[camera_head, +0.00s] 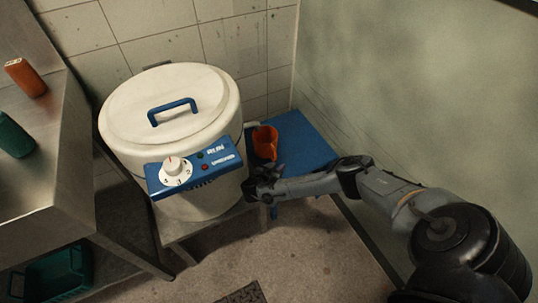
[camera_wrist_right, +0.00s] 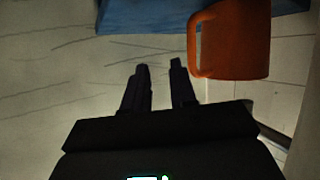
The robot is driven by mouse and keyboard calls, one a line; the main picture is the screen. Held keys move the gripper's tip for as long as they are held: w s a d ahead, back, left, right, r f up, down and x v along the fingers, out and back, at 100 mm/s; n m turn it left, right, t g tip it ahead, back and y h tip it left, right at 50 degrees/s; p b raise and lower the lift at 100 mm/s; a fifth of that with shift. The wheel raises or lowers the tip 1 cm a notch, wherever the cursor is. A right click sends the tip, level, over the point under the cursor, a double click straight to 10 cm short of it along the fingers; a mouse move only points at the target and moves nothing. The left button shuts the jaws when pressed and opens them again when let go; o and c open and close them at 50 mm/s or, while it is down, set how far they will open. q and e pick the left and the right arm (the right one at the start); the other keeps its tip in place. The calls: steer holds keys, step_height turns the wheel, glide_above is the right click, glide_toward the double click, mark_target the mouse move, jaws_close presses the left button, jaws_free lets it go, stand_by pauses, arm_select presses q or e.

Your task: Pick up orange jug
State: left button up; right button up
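The orange jug (camera_head: 265,143) stands on the blue surface to the right of the white drum, under or beside its spout. My right gripper (camera_head: 264,180) is just in front of the jug, close to the drum's lower right side. In the right wrist view the jug (camera_wrist_right: 240,40) is at the upper right, with its handle facing left towards the fingers. The two fingers of my right gripper (camera_wrist_right: 159,67) are apart with nothing between them; the jug is to their right. My left gripper is not in view.
The white drum (camera_head: 200,107) with a blue lid handle and blue control box (camera_head: 195,166) stands left of my right gripper. A metal counter (camera_head: 50,190) holds an orange bottle (camera_head: 26,78) and a green bottle (camera_head: 14,136). A green container (camera_head: 55,275) is below. A wall (camera_head: 400,90) bounds the right.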

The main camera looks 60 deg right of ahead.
mark_target(275, 156)
steer(key=shift+m+t, duration=0.3)
steer(key=shift+m, duration=0.1)
steer(key=w+b, duration=0.3)
steer(key=w, duration=0.1)
steer(key=shift+d+f, duration=0.3)
steer(key=shift+d, duration=0.05)
steer(key=shift+w+d+f+b, duration=0.1)
steer(key=shift+w+d+b, duration=0.1)
steer(key=shift+d+b, duration=0.4)
steer(key=b+x, duration=0.3)
steer(key=x, duration=0.2)
steer(key=shift+d+f, duration=0.1)
steer(key=shift+d, duration=0.55)
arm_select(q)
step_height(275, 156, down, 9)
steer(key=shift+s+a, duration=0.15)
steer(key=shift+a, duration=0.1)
arm_select(e)
steer(key=shift+a, duration=0.1)
jaws_close()
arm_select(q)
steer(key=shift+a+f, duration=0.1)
